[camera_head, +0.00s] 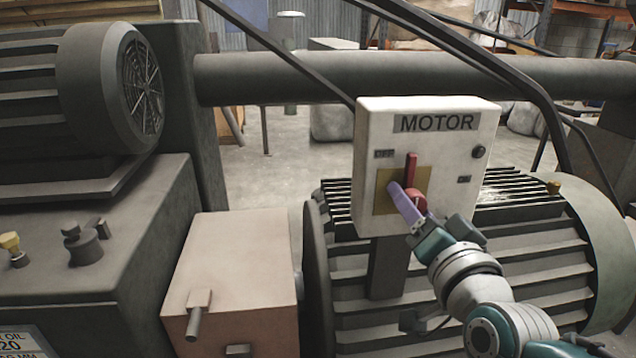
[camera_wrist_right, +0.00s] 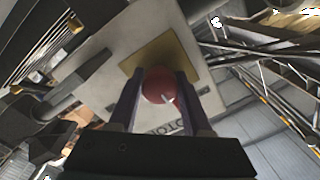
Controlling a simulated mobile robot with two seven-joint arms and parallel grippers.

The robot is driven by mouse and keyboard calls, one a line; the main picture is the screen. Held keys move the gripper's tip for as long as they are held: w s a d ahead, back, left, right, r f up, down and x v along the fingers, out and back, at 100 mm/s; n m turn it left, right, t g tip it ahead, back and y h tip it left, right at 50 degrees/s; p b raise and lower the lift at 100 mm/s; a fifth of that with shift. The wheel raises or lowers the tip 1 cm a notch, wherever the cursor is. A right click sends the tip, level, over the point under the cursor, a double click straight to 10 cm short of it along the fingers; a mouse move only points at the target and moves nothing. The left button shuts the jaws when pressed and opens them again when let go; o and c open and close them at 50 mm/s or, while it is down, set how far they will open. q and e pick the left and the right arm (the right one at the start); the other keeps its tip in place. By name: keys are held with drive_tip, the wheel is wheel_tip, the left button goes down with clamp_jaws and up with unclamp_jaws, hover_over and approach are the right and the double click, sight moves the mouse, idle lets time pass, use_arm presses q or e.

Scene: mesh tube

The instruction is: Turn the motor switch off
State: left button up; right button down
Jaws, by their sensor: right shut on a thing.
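The white motor switch box (camera_head: 480,185) bears the label MOTOR and small OFF and ON plates. A red switch handle (camera_head: 411,168) stands on its tan plate (camera_head: 387,203), with its upper part pointing up toward the label. My right gripper (camera_head: 408,200) is at the handle, with its purple fingers against the plate area. In the right wrist view the two fingers (camera_wrist_right: 159,88) are on either side of a round red knob (camera_wrist_right: 160,84) and are shut on it. Part of the handle is hidden by the fingers. My left gripper is not in view.
A large finned motor (camera_head: 480,270) stands behind and below the box. Dark pipes (camera_head: 300,75) cross above it. A tan box with a lever (camera_head: 235,270) and another motor (camera_head: 110,85) stand to the left. Open floor (camera_head: 290,160) shows behind.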

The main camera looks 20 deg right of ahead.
drive_tip(key=shift+c, duration=1.7)
unclamp_jaws()
drive_tip(key=shift+s, duration=0.1)
drive_tip(key=v, duration=0.9)
drive_tip(key=shift+s+p, duration=0.4)
